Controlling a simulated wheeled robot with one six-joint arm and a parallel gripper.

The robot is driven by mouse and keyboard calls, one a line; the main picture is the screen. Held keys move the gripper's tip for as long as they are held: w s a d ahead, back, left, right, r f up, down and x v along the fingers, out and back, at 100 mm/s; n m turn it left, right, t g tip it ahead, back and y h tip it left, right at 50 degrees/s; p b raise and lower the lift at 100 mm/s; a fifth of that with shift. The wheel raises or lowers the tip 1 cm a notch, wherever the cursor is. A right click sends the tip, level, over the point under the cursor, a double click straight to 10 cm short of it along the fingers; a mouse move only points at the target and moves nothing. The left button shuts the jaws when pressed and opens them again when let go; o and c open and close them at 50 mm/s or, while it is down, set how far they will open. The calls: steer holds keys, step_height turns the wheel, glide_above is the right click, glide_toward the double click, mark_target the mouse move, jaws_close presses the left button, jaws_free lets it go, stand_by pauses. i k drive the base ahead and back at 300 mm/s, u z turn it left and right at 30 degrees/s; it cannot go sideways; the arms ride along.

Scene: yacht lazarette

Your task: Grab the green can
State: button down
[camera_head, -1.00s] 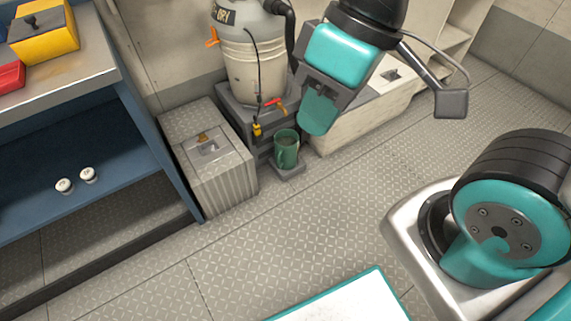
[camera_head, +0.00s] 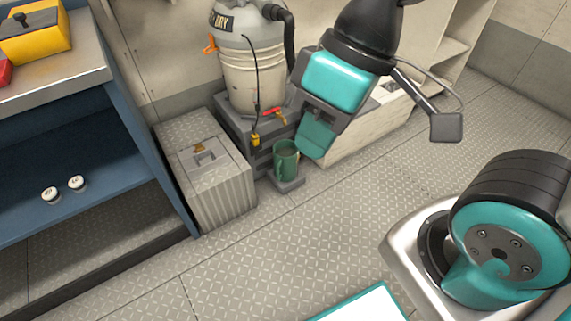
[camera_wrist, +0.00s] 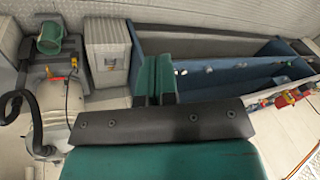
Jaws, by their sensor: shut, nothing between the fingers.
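The green can (camera_head: 286,162) looks like a green mug with a handle on its left side. It stands upright on a low grey ledge at the foot of the grey vacuum's stand. It also shows at the upper left of the wrist view (camera_wrist: 50,40). My gripper (camera_head: 313,150) is just right of the can in the head view, and its tip overlaps the can's right edge there. I cannot tell the depth gap. In the wrist view my gripper (camera_wrist: 155,80) points up the picture, well right of the can, shut and empty.
A ribbed grey box (camera_head: 205,175) stands left of the can. The vacuum (camera_head: 252,65) with hose and hanging cable stands behind it. A pale bench (camera_head: 365,135) is to the right, a blue shelf (camera_head: 75,150) at far left. The floor in front is clear.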

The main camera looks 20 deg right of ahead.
mark_target(287, 155)
steer(key=z, duration=0.4)
steer(key=i, duration=1.05)
steer(key=u, duration=1.15)
